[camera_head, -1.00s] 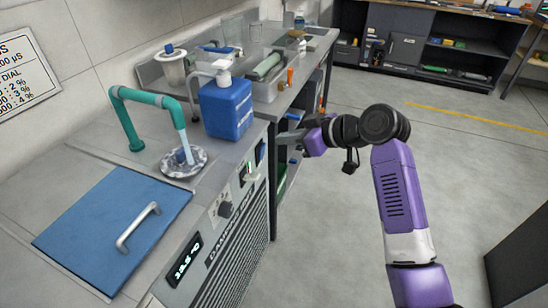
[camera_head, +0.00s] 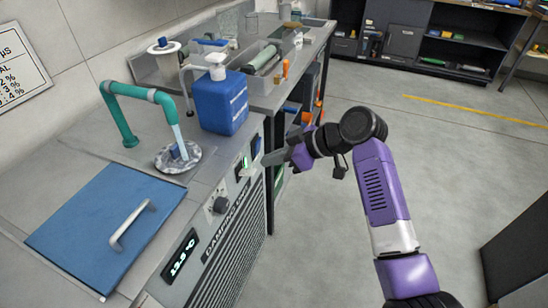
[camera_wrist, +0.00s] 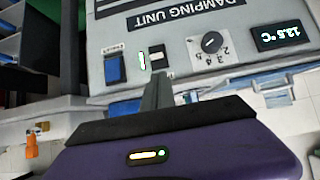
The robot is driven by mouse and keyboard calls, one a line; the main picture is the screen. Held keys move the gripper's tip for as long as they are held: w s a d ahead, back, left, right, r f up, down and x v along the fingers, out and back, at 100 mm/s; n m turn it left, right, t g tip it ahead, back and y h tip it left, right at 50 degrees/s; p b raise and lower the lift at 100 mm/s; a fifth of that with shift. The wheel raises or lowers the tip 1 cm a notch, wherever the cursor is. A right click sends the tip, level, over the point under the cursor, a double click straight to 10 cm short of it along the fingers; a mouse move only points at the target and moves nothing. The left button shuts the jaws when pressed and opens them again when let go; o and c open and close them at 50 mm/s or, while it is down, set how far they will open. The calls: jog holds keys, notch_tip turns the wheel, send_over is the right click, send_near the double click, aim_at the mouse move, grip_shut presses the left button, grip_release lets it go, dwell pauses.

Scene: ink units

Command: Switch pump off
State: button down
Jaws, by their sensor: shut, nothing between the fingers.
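The damping unit's front panel shows a blue switch (camera_wrist: 115,68) and, beside it, a small black-and-white switch (camera_wrist: 157,58) with a lit green light (camera_wrist: 142,60). I cannot read which one is marked for the pump. In the head view the green light (camera_head: 244,161) and the blue switch (camera_head: 256,145) sit at the panel's far end. Water runs from the teal pipe (camera_head: 150,94) onto a round drain plate (camera_head: 172,160). My gripper (camera_head: 266,159) is shut and empty, its tips close to the panel. In the wrist view its tips (camera_wrist: 158,88) point at the small lit switch; contact cannot be told.
A dial (camera_wrist: 211,42) and a display reading about 13.5 °C (camera_wrist: 280,35) are on the same panel. A blue jug (camera_head: 221,104) stands on the counter above the switches. A blue lid with a handle (camera_head: 105,225) lies at the near left. The floor to the right is clear.

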aim_at(254, 172)
jog(key=x, duration=0.6)
jog(key=shift+w+a+f, duration=0.1)
jog(key=shift+a+f, duration=0.05)
jog(key=shift+f, duration=0.05)
jog(key=shift+f+b, duration=0.1)
jog(key=shift+b, duration=0.3)
jog(key=shift+f+y+b, duration=0.1)
jog(key=shift+y+b, duration=0.2)
jog(key=shift+b, duration=0.2)
jog(key=shift+f+b, duration=0.15)
jog(key=shift+b, duration=0.3)
